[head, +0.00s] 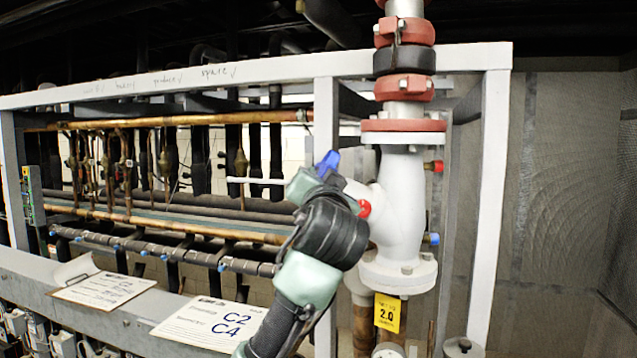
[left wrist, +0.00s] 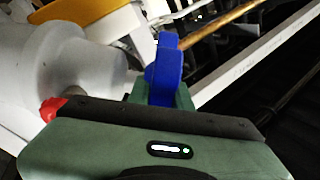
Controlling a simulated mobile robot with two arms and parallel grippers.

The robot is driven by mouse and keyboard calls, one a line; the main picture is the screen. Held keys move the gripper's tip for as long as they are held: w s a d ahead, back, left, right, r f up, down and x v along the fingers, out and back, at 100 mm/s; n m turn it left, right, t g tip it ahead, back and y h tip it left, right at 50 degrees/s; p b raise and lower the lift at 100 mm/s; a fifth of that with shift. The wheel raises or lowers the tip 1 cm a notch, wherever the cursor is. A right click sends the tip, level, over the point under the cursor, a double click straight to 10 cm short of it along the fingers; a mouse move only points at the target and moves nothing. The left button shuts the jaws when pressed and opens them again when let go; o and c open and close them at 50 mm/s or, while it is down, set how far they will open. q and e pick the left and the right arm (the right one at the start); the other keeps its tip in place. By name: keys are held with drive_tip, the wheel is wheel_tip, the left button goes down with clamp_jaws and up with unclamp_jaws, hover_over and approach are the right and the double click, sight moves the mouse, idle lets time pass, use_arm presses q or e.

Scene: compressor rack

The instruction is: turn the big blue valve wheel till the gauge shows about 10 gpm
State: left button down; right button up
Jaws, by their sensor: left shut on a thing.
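The blue valve wheel (head: 328,162) shows only in part in the head view, at the left side of the white valve body (head: 401,215). My left gripper (head: 317,175) is shut on the wheel, and its body hides most of it. In the left wrist view the blue wheel (left wrist: 165,70) stands up edge-on beyond the green gripper body (left wrist: 160,98). The white valve body (left wrist: 75,70) is at the left there. The fingertips are hidden. No gauge reading can be made out in either view. My right gripper is not in view.
A white frame post (head: 490,200) stands right of the valve, with a mesh wall behind. A red plug (head: 365,208) juts out beside my gripper. A yellow tag (head: 387,312) hangs below the valve. Papers (head: 205,322) lie on the ledge at left; copper pipes run behind.

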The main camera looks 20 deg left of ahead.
use_arm(q)
drive_tip(key=shift+n+g+y, duration=0.4)
drive_tip(key=shift+g, duration=0.4)
drive_tip(key=c, duration=1.6)
unclamp_jaws()
drive_tip(key=shift+o, duration=0.2)
drive_tip(key=b+v, duration=0.4)
drive_tip(key=v, duration=0.3)
drive_tip(key=shift+s+b, duration=0.3)
drive_tip(key=shift+s, duration=0.05)
drive_tip(key=shift+d+f, duration=0.1)
